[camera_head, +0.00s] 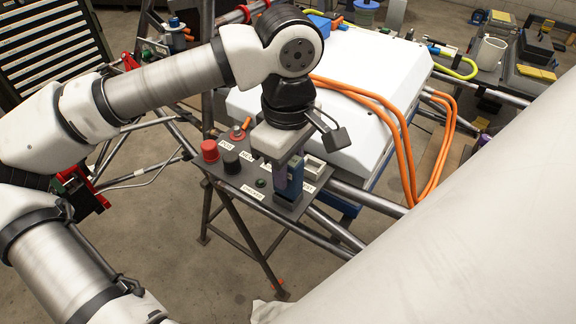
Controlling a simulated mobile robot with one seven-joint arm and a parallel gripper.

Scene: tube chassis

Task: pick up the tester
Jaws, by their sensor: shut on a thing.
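The tester (289,180) is a small upright block, blue with a darker purplish side, at the right part of a grey panel. My gripper (284,160) points down over it from above and is shut on its upper part. The gripper's body hides the tester's top. The tester's lower end is close to the panel surface; I cannot tell whether it touches.
The grey panel (240,182) carries a red knob (209,151), a black knob (231,162), white labels and a small white open box (314,167). A large white case (350,85) with orange cables (405,150) stands behind. Metal tubes surround the panel.

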